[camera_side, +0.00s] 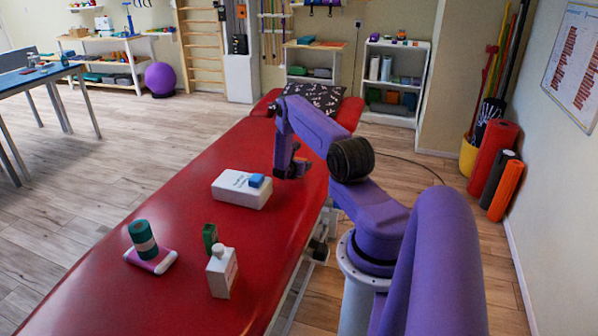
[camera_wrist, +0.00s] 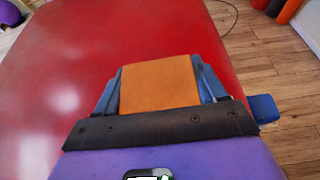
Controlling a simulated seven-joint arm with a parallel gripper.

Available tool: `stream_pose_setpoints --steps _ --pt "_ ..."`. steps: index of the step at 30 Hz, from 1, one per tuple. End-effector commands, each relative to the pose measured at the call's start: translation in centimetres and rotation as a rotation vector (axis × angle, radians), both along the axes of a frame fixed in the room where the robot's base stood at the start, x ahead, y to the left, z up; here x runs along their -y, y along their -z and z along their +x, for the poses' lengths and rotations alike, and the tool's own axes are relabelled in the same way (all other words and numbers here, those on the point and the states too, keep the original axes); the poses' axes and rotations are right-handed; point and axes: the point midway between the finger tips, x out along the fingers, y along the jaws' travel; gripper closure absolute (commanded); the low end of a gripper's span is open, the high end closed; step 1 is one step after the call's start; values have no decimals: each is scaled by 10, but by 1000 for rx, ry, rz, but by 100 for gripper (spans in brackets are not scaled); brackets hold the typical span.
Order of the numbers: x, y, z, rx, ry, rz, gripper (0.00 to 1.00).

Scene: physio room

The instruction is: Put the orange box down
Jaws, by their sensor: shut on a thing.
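The orange box (camera_wrist: 159,84) is between the blue fingers of my gripper (camera_wrist: 160,90) in the wrist view, and the fingers are shut on it. In the side view my gripper (camera_side: 292,168) is low over the red treatment table (camera_side: 180,220), near its right edge. I cannot make out the orange box in that view; the gripper seems to hide it. Red table top shows around the box in the wrist view. I cannot tell whether the box touches the table.
A white box (camera_side: 238,192) with a small blue block (camera_side: 257,181) on it lies left of my gripper. Nearer are a white bottle (camera_side: 221,272), a green box (camera_side: 210,238) and a green roll (camera_side: 143,239) on a pink-edged pad (camera_side: 152,261). A dark patterned pillow (camera_side: 318,97) lies at the far end.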

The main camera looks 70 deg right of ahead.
Motion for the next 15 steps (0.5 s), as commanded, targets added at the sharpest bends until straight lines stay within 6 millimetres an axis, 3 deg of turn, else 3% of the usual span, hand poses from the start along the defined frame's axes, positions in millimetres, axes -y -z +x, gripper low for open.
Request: stream_pose_setpoints --steps 6,15 --pt "-1 26 0 0 0 1 62" --pt "-1 29 0 0 -1 0 62"
